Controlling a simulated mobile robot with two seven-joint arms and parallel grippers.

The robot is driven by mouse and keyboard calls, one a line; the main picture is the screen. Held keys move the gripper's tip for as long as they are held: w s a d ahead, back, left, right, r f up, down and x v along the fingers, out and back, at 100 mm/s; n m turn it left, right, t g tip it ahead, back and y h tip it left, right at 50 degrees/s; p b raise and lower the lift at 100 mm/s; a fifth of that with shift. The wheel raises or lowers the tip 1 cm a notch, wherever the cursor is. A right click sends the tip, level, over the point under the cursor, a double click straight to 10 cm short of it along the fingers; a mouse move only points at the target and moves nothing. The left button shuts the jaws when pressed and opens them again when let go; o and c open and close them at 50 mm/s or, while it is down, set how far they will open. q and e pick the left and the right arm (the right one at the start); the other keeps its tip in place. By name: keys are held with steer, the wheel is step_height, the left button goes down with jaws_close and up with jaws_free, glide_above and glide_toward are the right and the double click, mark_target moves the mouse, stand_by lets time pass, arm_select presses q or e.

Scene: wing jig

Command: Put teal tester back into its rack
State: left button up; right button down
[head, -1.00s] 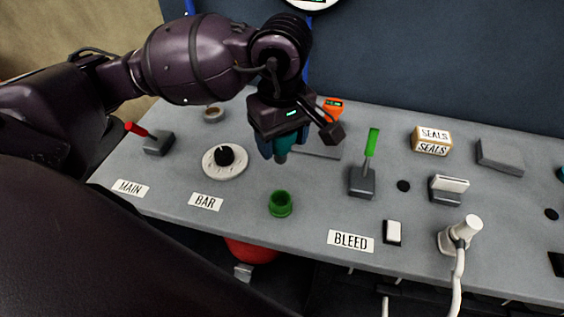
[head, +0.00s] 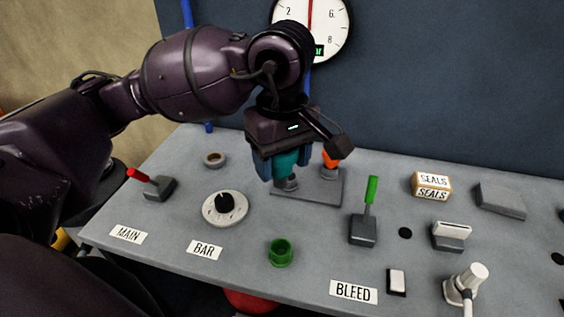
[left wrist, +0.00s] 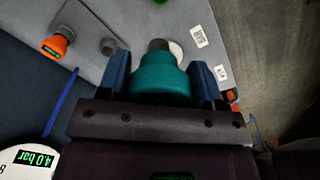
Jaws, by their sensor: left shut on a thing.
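My left gripper (head: 281,160) is shut on the teal tester (head: 285,163), with its blue fingers on either side. The tester's grey tip points down. In the left wrist view the teal tester (left wrist: 161,78) sits between the fingers. The grey rack plate (head: 322,190) lies at the back of the bench, behind and right of the held tester, which overlaps its left part in the head view. I cannot tell whether the tip touches the plate. An orange tester (head: 331,157) stands on the rack, partly hidden by my gripper. My right gripper is not in view.
A black knob on a white dial (head: 225,208), a green cup (head: 281,252) and a red lever (head: 152,185) are left and in front. A green lever (head: 364,213) stands right of the rack. The wall gauge (head: 313,28) is behind my wrist.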

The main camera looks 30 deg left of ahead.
arm_select(q)
steer(key=shift+r, duration=0.3)
